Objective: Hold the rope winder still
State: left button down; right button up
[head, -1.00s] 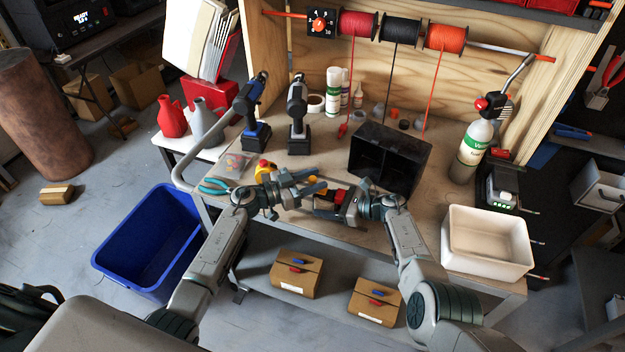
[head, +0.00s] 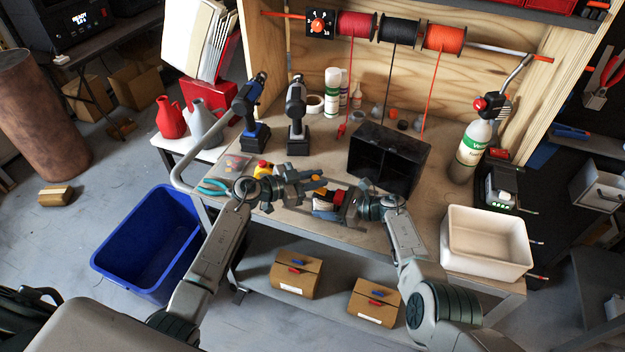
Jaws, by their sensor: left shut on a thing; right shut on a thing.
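My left gripper (head: 312,183) reaches in from the left over the front of the workbench and is shut, with a small orange piece at its tips. My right gripper (head: 330,206) comes in from the right, just below and beside it, and is shut on a small red and blue thing (head: 341,203). This seems to be the rope winder, but the jaws hide most of its shape. I cannot tell whether both grippers hold the same thing. The jaws are close together, low over the bench top.
A black divided bin (head: 388,160) stands behind the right gripper. Cyan-handled pliers (head: 214,187) and a yellow piece (head: 263,169) lie near the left gripper. A white tub (head: 487,242) is at the right. Two drills and three cord spools (head: 399,28) are behind.

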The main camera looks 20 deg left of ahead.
pick_arm(q)
jog(key=d+m+y, duration=0.1)
jog(key=d+r+m+g+y, duration=0.1)
jog(key=y, duration=0.1)
jog(key=shift+s+d, duration=0.1)
jog(key=shift+d+m+g+y, duration=0.3)
jog(key=shift+d+m+y, duration=0.3)
jog(key=shift+y, duration=0.4)
jog(key=shift+d+m+g+y, duration=0.3)
jog(key=shift+d+m+y, duration=0.15)
jog(key=shift+m+y, duration=0.4)
jog(key=shift+y, duration=0.25)
jog(key=c, duration=1.3)
grip_release()
jog(key=shift+s, duration=0.1)
jog(key=v, duration=1.2)
jog(key=shift+a, duration=0.15)
jog(key=shift+c, duration=0.2)
